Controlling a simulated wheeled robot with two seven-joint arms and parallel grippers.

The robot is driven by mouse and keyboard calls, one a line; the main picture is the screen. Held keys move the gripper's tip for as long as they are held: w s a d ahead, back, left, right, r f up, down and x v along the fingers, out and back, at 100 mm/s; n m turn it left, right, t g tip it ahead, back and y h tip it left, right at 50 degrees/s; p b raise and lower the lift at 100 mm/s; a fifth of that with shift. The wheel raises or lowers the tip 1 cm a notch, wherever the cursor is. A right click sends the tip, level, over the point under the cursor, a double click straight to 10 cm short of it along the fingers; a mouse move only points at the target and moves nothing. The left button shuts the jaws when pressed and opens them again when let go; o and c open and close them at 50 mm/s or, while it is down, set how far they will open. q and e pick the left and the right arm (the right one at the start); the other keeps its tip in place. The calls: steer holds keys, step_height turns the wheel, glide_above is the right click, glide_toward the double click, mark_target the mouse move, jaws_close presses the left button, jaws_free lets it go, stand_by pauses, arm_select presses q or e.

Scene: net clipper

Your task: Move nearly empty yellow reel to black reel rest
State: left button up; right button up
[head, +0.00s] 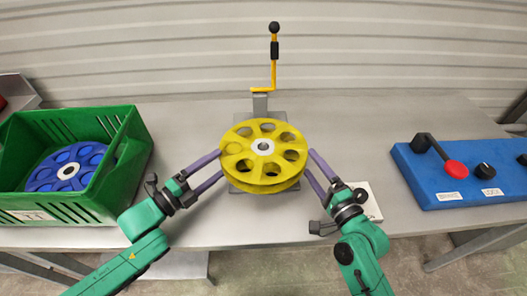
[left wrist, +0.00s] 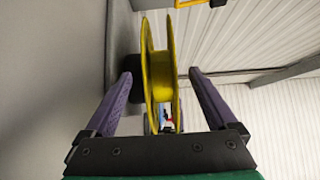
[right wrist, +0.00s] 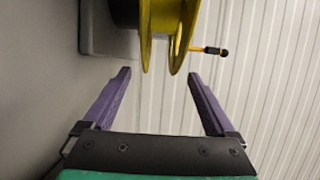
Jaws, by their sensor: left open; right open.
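The yellow reel (head: 263,152) lies flat on a grey stand (head: 262,103) at the middle of the table, with little or nothing wound on its core. My left gripper (head: 220,162) is open at the reel's left edge; in the left wrist view the reel (left wrist: 160,65) shows between and beyond the fingers (left wrist: 160,75). My right gripper (head: 312,163) is open at the reel's right edge; in the right wrist view the reel (right wrist: 160,30) is beyond the fingertips (right wrist: 160,72). I cannot tell whether any finger touches it. I cannot make out a black reel rest.
A green crate (head: 128,150) holding a blue reel (head: 68,167) stands at left. A blue control panel (head: 430,180) with a red-knobbed lever and black knob is at right. A yellow crank with a black handle (head: 275,48) rises behind the reel. A white label (head: 368,203) lies right.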

mark_target(233, 153)
arm_select(q)
steer(key=x, duration=0.7)
arm_select(e)
steer(key=x, duration=0.6)
steer(key=shift+w+a, duration=0.15)
steer(key=shift+w, duration=0.25)
arm_select(q)
steer(key=shift+s+a, duration=0.1)
jaws_close()
arm_select(e)
jaws_close()
steer(key=shift+r, duration=0.1)
